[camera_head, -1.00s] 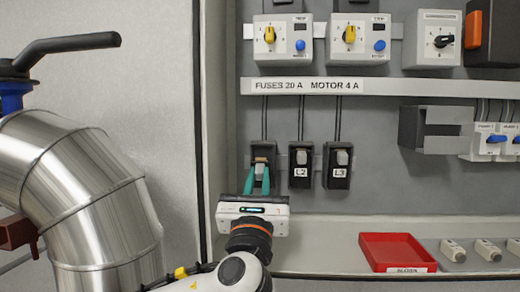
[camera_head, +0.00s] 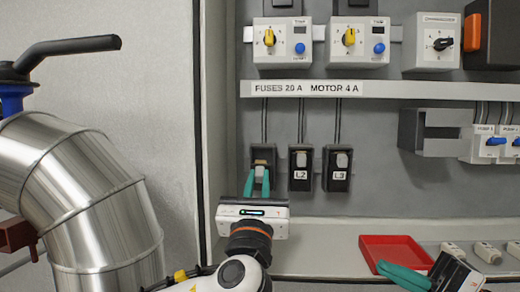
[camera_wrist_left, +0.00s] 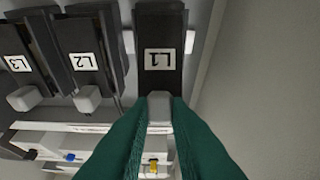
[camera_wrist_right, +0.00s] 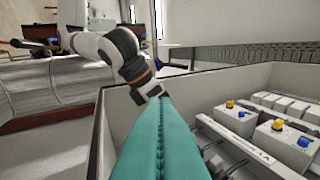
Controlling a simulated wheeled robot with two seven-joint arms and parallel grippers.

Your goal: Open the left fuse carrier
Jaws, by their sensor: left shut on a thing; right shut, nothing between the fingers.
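The left fuse carrier, labelled L1 (camera_wrist_left: 160,60), is the leftmost of three black carriers in the head view (camera_head: 264,153). Its light grey grip (camera_wrist_left: 160,108) sits between the green fingers of my left gripper (camera_wrist_left: 160,112). My left gripper (camera_head: 257,180) is shut on this grip, in front of the carrier, and hides its lower part and label in the head view. I cannot tell whether the carrier is tilted out. My right gripper (camera_head: 381,265) is shut and empty at the lower right, in front of the red tray, far from the carriers.
Carriers L2 (camera_head: 301,168) and L3 (camera_head: 337,168) stand close to the right of L1. A labelled rail (camera_head: 390,88) runs above. The cabinet's side wall (camera_head: 214,130) is close on the left. A red tray (camera_head: 385,240) and grey fuses (camera_head: 487,250) lie on the ledge.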

